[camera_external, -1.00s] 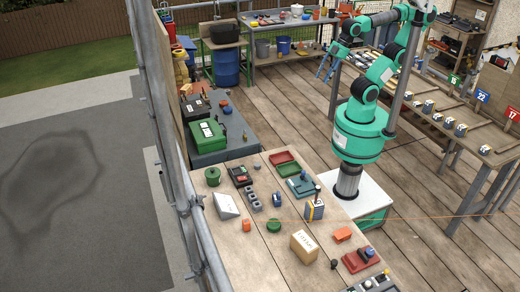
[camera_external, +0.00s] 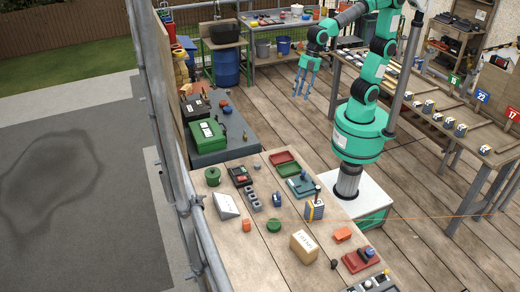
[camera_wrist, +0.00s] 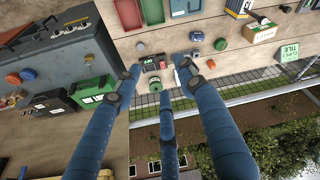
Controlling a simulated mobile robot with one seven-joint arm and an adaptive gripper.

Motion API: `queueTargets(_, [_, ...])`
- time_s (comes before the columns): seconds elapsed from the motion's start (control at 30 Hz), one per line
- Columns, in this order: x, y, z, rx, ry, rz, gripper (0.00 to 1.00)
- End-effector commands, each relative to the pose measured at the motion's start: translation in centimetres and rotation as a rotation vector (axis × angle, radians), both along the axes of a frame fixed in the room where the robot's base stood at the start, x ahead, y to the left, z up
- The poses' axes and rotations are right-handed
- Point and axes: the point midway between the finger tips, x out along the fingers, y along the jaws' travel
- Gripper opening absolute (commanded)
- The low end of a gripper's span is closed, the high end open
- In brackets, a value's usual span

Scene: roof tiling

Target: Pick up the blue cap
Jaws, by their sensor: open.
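My gripper (camera_external: 305,88) hangs open and empty in the air left of my arm, its blue fingers pointing down. In the wrist view its spread fingers (camera_wrist: 158,78) hold nothing. Several small blue pieces are in view, and I cannot tell for sure which is the blue cap. A blue round piece (camera_wrist: 57,29) lies on the grey bench in the wrist view.
The grey bench (camera_external: 222,150) carries a green case (camera_external: 207,133) and a dark case. Scaffold poles (camera_external: 150,100) stand at the left edge.

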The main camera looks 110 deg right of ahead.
Motion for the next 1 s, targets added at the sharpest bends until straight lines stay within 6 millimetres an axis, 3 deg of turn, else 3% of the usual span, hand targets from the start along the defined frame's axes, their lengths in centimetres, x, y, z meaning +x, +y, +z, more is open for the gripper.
queueTargets(0.1, [3.0,1.8,-1.6,-0.014,0.024,0.082,0.41])
queueTargets(0.47, [10.7,7.5,-7.6,-0.051,0.08,0.332,0.41])
queueTargets(0.7, [15.1,11.7,-13.1,-0.069,0.115,0.498,0.41])
queueTargets(1.0, [19.1,16.9,-21.0,-0.087,0.152,0.699,0.41])
